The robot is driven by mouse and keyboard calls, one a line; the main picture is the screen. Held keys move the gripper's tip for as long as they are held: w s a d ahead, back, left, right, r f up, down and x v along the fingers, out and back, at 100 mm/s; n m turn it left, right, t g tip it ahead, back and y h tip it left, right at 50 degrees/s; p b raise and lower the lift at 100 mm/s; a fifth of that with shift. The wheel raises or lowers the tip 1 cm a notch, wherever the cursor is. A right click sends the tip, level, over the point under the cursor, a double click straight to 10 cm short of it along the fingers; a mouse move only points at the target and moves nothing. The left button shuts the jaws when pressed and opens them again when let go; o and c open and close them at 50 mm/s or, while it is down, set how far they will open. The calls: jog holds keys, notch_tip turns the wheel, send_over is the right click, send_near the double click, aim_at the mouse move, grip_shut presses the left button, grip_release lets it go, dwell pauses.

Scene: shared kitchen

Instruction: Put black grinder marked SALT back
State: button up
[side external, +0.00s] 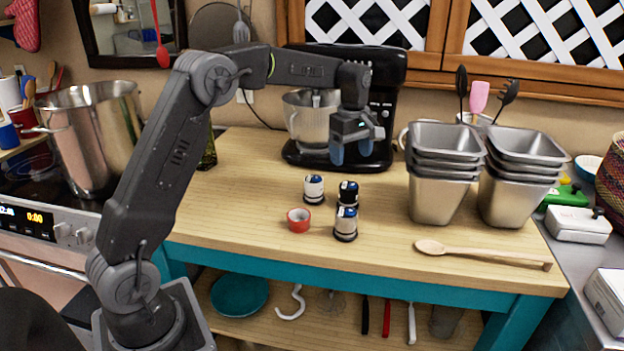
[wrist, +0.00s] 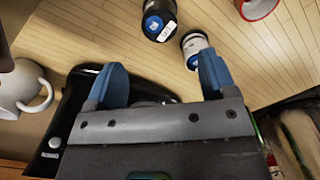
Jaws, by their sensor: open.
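Three small grinders stand close together on the wooden table in the side view: a black one with a blue top (side external: 348,192), a white one (side external: 313,189) and a silver-white one with a dark base (side external: 346,223). The black grinder (wrist: 160,20) shows in the wrist view with a small white label, too small to read. A white grinder (wrist: 194,46) is beside it, partly behind a finger. My gripper (side external: 352,155) is above and behind the grinders, open and empty, its blue fingertips (wrist: 160,80) apart and touching none of them.
A black stand mixer (side external: 395,90) stands close behind my gripper. Stacked metal pans (side external: 437,195) and a wooden spoon (side external: 485,254) are to the right. The table's front left is clear.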

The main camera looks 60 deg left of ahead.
jog(key=s+d+r+m+t, duration=0.2)
jog(key=s+d+r+m, duration=0.35)
jog(key=s+r, duration=0.2)
jog(key=s+d+f+m+t, duration=0.1)
jog(key=s+d+m, duration=0.2)
jog(key=s, duration=0.4)
jog(key=s+d+f+m+t, duration=0.1)
jog(key=s+d+m, duration=0.1)
jog(key=s+m, duration=0.3)
jog(key=s+d+f+m+t, duration=0.1)
jog(key=s+d+m, duration=0.2)
jog(key=s, duration=0.8)
jog(key=shift+s+d+f+m, duration=0.15)
jog(key=shift+d+f+m, duration=0.15)
jog(key=shift+m, duration=0.45)
